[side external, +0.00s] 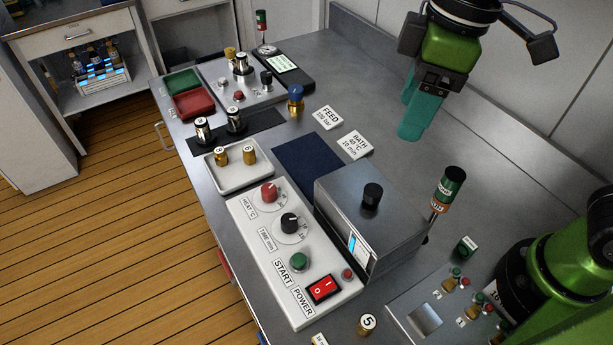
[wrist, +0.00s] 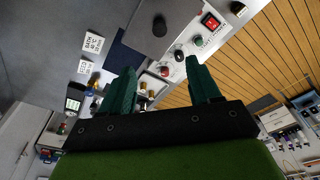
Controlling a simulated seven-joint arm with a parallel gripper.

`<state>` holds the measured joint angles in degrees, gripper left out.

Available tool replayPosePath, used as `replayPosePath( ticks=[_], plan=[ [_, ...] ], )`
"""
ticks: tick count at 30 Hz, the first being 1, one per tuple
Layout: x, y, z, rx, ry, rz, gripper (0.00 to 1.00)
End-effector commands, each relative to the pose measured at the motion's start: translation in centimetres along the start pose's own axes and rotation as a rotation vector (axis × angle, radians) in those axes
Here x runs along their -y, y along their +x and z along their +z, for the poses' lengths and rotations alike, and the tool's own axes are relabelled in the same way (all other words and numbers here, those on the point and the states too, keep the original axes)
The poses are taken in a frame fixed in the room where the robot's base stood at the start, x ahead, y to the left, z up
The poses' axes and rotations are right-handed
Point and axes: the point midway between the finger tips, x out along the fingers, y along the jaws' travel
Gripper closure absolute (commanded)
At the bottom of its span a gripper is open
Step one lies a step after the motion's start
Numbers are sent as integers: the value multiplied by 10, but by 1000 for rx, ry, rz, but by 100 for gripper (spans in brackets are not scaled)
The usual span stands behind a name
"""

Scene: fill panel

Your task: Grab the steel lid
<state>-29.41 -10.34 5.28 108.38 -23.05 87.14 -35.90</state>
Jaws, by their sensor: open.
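The steel lid (side external: 345,190) lies flat on top of a box-shaped steel bath and has a black knob (side external: 372,194) in its middle. In the wrist view the lid (wrist: 178,12) is at the top edge, partly cut off, with its knob (wrist: 159,26) showing. My gripper (side external: 409,112) has teal fingers, apart and empty, held high above the bench beyond the bath. It is clear of the lid and knob. In the wrist view the fingers (wrist: 162,70) point up the picture, below the lid.
A white control panel (side external: 265,230) with knobs and a red power switch adjoins the bath. A dark blue mat (side external: 305,165), a white tray (side external: 225,178) with brass pieces and a blue-capped fitting (side external: 296,100) are nearby. A banded pillar (side external: 447,190) stands close behind the bath.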

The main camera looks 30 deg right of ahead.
Motion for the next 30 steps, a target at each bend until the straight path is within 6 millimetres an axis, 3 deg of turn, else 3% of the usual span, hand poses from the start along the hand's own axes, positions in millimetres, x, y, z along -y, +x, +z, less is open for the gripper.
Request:
replayPosePath(
  ticks=[15,23,30],
  plan=[
    [0,98,3,9,-8,-5,38],
    [0,119,2,5,-6,-4,38],
    [0,154,4,8,-8,-5,38]
  ],
)
